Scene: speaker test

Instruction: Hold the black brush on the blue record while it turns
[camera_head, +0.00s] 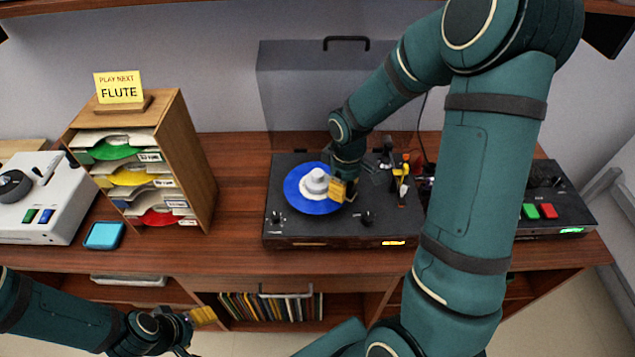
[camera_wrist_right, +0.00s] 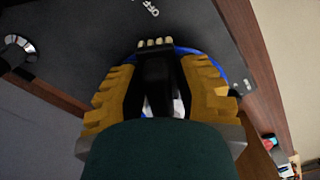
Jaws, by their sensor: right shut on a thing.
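The blue record (camera_head: 296,197) lies on the platter of the black turntable (camera_head: 285,232), with a pale round piece (camera_head: 316,181) at its middle. My right gripper (camera_head: 343,189) is over the record's right side, its yellow fingers pointing down. In the right wrist view the gripper is shut on the black brush (camera_wrist_right: 157,82), whose pale bristles (camera_wrist_right: 155,43) show at its far end, with the record's blue edge (camera_wrist_right: 218,68) behind. I cannot tell whether the bristles touch the record. My left gripper (camera_head: 200,316) is low at the left, in front of the shelves; its opening is unclear.
A wooden rack (camera_head: 197,150) of coloured record sleeves carries a "PLAY NEXT FLUTE" sign (camera_head: 119,87). A white device (camera_head: 45,225) stands left, and a black box with green and red buttons (camera_head: 555,220) stands right.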

